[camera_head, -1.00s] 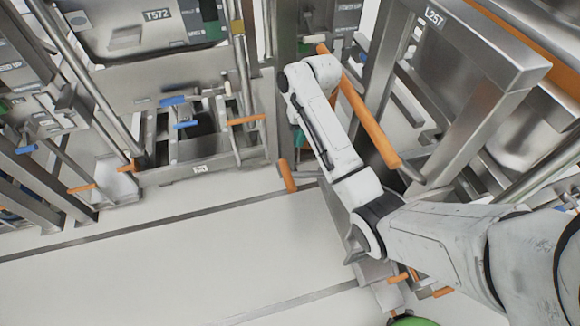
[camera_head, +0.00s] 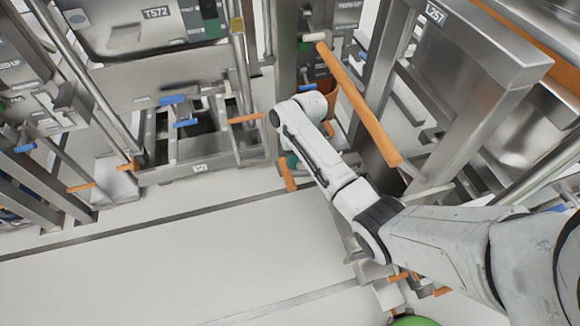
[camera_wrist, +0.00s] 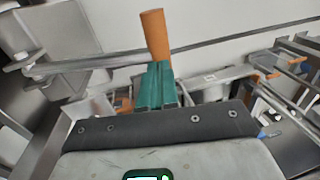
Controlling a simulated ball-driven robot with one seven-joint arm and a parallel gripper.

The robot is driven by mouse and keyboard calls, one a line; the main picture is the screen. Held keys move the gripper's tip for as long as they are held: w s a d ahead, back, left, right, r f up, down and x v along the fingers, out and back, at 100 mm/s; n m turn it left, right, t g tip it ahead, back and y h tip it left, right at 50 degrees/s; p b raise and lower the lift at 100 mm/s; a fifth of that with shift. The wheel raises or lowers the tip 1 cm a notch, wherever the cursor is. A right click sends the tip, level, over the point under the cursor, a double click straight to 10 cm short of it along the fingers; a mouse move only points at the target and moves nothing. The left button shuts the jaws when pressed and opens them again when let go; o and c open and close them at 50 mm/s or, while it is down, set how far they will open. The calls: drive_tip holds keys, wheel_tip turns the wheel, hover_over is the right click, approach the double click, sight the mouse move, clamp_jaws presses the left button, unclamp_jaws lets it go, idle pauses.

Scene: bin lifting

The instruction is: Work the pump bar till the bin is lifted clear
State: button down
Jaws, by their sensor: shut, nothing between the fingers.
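A short orange-gripped bar (camera_head: 287,175) stands up near the floor line in the head view, left of my forearm. It looks like the pump bar, and the wrist view shows its orange grip (camera_wrist: 155,36) just beyond my fingertips. My gripper (camera_wrist: 155,68) has green fingers pressed together with nothing between them. In the head view only a small green part of my gripper (camera_head: 291,160) shows, below my white wrist and close to the orange grip. I cannot tell whether they touch. A steel bin (camera_head: 150,35) marked T572 hangs at top left; another steel body (camera_head: 535,125) is at right.
A long orange bar (camera_head: 360,105) slants beside my arm, in front of the steel frame (camera_head: 480,45) marked L257. A low steel stand (camera_head: 200,168) with blue and orange handles is at left. The pale floor (camera_head: 180,260) is open in the foreground.

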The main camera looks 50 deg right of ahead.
sight(288, 173)
drive_tip(key=shift+w+a+f, duration=0.1)
drive_tip(key=shift+a+f, duration=0.05)
drive_tip(key=shift+f, duration=0.7)
drive_tip(key=shift+w+a+f, duration=0.1)
drive_tip(key=shift+a+f, duration=0.05)
drive_tip(key=shift+f, duration=0.7)
